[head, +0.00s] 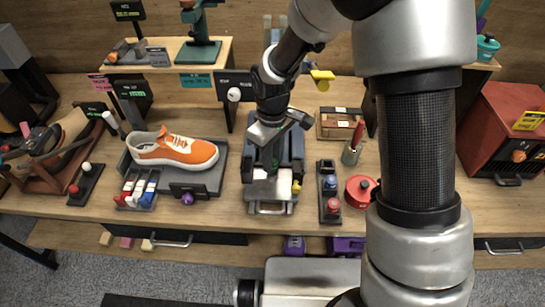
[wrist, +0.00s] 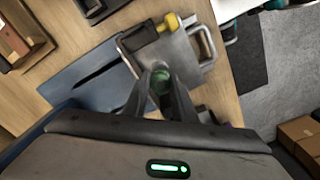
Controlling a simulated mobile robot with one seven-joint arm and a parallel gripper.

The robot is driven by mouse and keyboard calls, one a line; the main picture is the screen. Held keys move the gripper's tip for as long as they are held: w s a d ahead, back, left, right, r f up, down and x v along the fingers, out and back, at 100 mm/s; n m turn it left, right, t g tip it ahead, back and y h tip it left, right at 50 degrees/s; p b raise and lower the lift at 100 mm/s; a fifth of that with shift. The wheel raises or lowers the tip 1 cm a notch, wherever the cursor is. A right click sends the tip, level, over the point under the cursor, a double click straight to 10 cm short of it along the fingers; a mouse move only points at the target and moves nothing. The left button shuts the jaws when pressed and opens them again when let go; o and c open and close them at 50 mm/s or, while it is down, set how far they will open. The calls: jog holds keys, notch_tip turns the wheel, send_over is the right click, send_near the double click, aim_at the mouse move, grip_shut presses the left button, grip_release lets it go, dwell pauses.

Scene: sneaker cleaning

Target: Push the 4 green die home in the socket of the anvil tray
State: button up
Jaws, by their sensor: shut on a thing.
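My gripper (head: 271,172) points down over a grey metal tray with a handle (head: 271,207), apparently the anvil tray, on the workbench. In the wrist view, my gripper's fingers (wrist: 161,76) are closed around a small green thing (wrist: 162,85), likely the green die. It sits low between the fingertips, over the metal plate of the tray (wrist: 187,62). The socket is hidden under the fingers, so I cannot tell how deep the die sits. In the head view the die is hidden by my gripper.
An orange sneaker (head: 176,150) on a grey mat is to the left. A dark rack with red and blue knobs (head: 329,192) and a red round tin (head: 360,191) are to the right.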

jog(key=shift+f+b, duration=0.8)
jog(key=shift+f, duration=0.3)
jog(key=o, duration=1.2)
jog(key=shift+c, duration=0.2)
jog(key=shift+r, duration=0.1)
notch_tip(320, 180, up, 8)
jog(key=shift+f, duration=0.25)
jog(key=shift+s+f, duration=0.1)
